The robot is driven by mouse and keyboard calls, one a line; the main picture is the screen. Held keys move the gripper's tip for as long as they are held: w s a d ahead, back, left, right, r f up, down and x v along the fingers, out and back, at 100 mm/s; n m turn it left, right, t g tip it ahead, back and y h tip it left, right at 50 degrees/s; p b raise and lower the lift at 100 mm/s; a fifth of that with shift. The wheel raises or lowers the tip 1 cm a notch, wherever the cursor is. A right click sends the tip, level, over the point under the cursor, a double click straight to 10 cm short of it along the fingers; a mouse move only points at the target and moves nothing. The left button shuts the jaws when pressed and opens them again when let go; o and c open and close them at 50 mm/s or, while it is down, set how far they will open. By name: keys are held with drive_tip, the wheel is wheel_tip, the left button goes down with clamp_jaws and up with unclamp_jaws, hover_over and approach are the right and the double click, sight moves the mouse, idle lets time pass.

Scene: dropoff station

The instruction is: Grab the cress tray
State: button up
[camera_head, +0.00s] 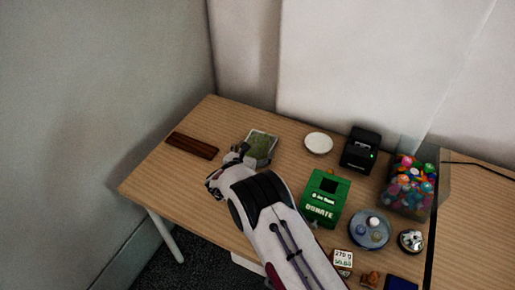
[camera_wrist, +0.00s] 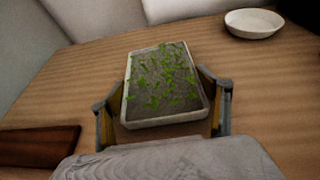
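The cress tray (camera_wrist: 163,80) is a pale rectangular tray with grey filling and scattered green sprouts, lying flat on the wooden table. It also shows in the head view (camera_head: 262,144), its near part partly covered by my gripper (camera_head: 240,157). In the wrist view my gripper (camera_wrist: 162,115) is open, with one finger on each side of the tray's near end. The right finger is very close to the tray's right rim, and a small gap shows on the left. I cannot tell whether either finger touches it.
A dark brown wooden bar (camera_head: 192,146) lies to the left. A white dish (camera_head: 319,143) and a black device (camera_head: 361,150) stand to the right. A green donation box (camera_head: 325,198) and a clear bin of colourful items (camera_head: 410,188) are farther right. Bare table surrounds the tray.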

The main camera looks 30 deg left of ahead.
sight(255, 151)
drive_tip(key=shift+r, duration=0.15)
wheel_tip(255, 151, up, 10)
idle(1.0)
